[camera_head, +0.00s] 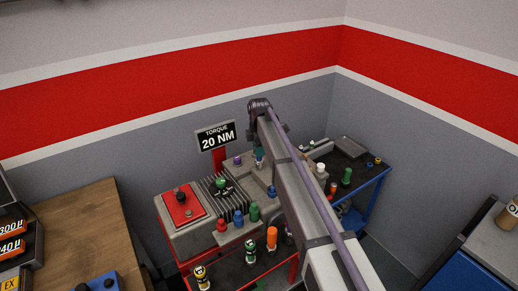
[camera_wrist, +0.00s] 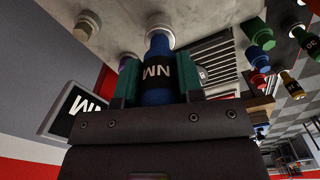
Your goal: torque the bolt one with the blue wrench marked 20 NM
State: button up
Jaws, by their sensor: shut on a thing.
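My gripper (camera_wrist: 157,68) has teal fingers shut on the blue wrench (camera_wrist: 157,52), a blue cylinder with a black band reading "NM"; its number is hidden. The wrench's far end meets a pale round bolt head or collar (camera_wrist: 160,34) on a grey surface; whether it is fully seated I cannot tell. In the head view my gripper (camera_head: 260,157) is over the far part of the grey block (camera_head: 250,178), partly hidden by my arm. No bolt is readably marked as one. A black sign (camera_head: 216,136) reads "TORQUE 20 NM".
Another pale round fitting (camera_wrist: 80,29) is nearby. A red-topped box (camera_head: 183,208) is at the left. A blue cart (camera_head: 372,190) stands right; a wooden bench (camera_head: 80,235) is left.

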jog(key=shift+r+p, duration=1.15)
jog(key=shift+r, duration=0.2)
notch_tip(320, 180, up, 4)
jog(key=p, duration=0.4)
jog(key=shift+r, duration=0.15)
jog(key=shift+f, duration=0.2)
